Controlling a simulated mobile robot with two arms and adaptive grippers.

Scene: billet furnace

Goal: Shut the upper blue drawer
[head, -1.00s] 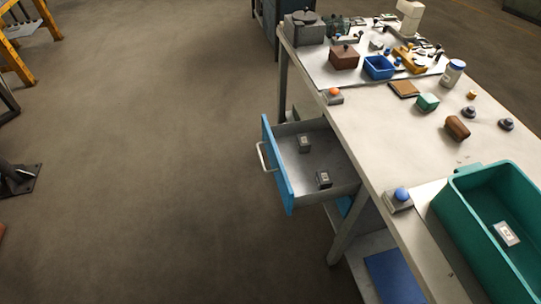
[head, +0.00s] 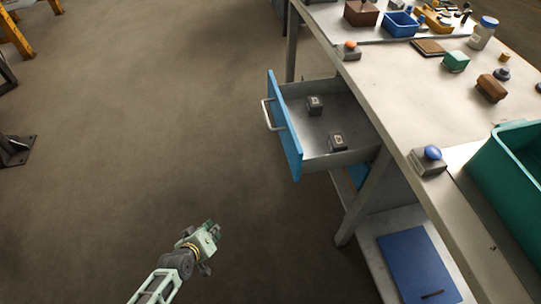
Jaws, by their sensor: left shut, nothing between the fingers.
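The upper blue drawer (head: 285,124) is pulled out to the left from under the workbench. Its blue front carries a pale bar handle (head: 266,115). Two small dark blocks with light labels lie inside, one farther back (head: 315,105) and one nearer (head: 337,142). My left gripper (head: 208,236) shows at the lower middle, below and left of the drawer, clear of it. It is shut and empty. My right gripper is not in view.
The bench top (head: 400,90) holds an orange-button box (head: 348,50), a blue-button box (head: 429,160) and a green bin (head: 510,165). A bench leg (head: 362,200) stands below the drawer. A lower shelf bears a blue panel (head: 415,262). Floor left of the drawer is clear.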

